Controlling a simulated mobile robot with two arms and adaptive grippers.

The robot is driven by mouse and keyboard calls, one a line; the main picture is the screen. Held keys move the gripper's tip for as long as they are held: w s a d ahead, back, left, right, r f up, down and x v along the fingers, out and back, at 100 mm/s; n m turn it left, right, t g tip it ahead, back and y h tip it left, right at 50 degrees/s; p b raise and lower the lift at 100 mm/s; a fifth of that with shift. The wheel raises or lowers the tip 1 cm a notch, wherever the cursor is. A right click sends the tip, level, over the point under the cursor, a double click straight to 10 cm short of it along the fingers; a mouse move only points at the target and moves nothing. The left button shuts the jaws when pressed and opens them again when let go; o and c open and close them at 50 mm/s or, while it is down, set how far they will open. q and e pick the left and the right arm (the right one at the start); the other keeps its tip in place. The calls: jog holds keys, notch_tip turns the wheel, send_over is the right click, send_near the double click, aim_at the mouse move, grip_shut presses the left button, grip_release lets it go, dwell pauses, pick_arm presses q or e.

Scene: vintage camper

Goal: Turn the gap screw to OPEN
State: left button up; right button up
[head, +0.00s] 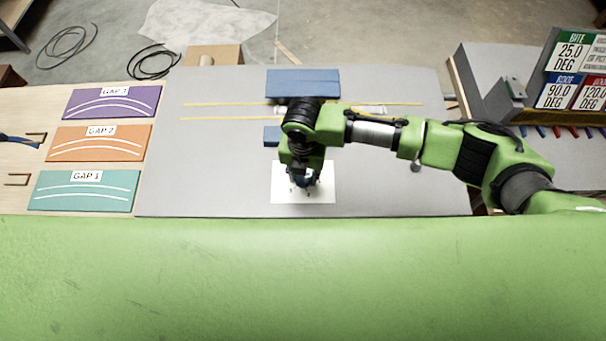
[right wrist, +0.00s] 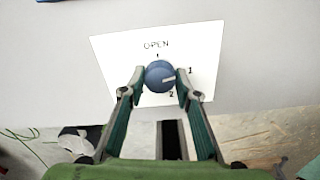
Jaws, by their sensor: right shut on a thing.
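The gap screw is a round blue knob (right wrist: 159,77) with a white pointer mark, on a white plate (right wrist: 115,60) in the right wrist view. The plate has OPEN printed at the top, 1 at the right and 2 at the lower right. The pointer faces right, between 1 and 2. My right gripper (right wrist: 160,84) has its two fingers on either side of the knob, shut on it. In the head view my right gripper (head: 306,186) is over the white plate (head: 285,188) and hides the knob. My left gripper is not in view.
A grey surface (head: 220,170) lies around the plate, with blue blocks (head: 302,82) and yellow rods (head: 215,119) behind. Purple, orange and teal gap cards (head: 83,191) lie at the left. A sign board (head: 575,72) and grey box stand at the right.

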jog(key=n+b, duration=0.1)
jog(key=n, duration=0.2)
jog(key=shift+w+n, duration=0.1)
jog(key=shift+n, duration=0.3)
jog(key=n+b, duration=0.1)
jog(key=n, duration=0.3)
jog(key=shift+n+b, duration=0.3)
jog(key=n+b, duration=0.1)
jog(key=n, duration=0.2)
jog(key=shift+n+b, duration=0.7)
jog(key=shift+n, duration=1.4)
jog(key=o, duration=1.1)
jog(key=shift+r, duration=0.1)
